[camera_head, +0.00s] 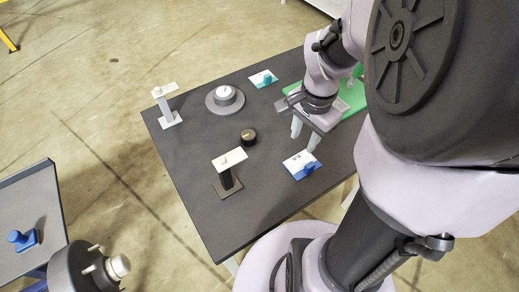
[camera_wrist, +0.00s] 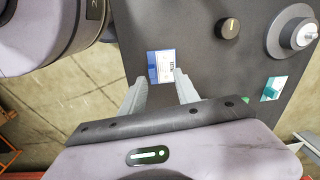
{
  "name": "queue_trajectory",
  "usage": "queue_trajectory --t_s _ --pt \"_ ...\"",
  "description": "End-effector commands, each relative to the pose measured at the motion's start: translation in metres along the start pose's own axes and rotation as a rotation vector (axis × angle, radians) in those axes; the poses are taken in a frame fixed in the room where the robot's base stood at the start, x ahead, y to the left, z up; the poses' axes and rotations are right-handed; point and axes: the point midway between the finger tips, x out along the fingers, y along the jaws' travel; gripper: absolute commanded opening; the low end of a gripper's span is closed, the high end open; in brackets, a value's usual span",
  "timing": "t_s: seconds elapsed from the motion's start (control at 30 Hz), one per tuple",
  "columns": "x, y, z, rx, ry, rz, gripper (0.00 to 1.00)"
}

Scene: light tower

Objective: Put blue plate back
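A blue-and-white plate (camera_head: 301,165) lies flat on the dark table (camera_head: 200,180), near its right front side. My gripper (camera_head: 304,144) points down just behind the plate, its two pale fingers apart with nothing between them. In the wrist view the plate (camera_wrist: 161,67) appears between and just beyond the open fingertips (camera_wrist: 159,76). The height of the fingertips above the plate is hard to judge. A blue piece with a knob (camera_head: 24,239) sits on the side cart at the left.
A round grey base (camera_head: 225,98), black knob (camera_head: 248,137) and teal-and-white plate (camera_head: 263,79) are on the table. Two upright stands with white tops (camera_head: 165,90) (camera_head: 229,159) rise at the left and front. A green panel (camera_head: 353,96) is partly hidden by my arm.

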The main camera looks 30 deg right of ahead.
Motion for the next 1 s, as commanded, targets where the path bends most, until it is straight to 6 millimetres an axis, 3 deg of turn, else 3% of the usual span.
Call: queue_trajectory --t_s 0.1,0.2,0.3,0.37,0.5,1.0 --pt "-0.056 -0.024 0.071 -0.321 0.061 -0.159 0.38" --pt "-0.09 -0.023 0.132 -0.593 0.102 -0.295 0.38" --pt "-0.11 -0.013 0.176 -0.798 0.131 -0.403 0.38" --pt "-0.116 -0.007 0.191 -0.878 0.142 -0.446 0.38" --pt "-0.12 -0.002 0.204 -0.946 0.152 -0.482 0.38" --pt "-0.116 -0.002 0.203 -0.942 0.152 -0.481 0.38"
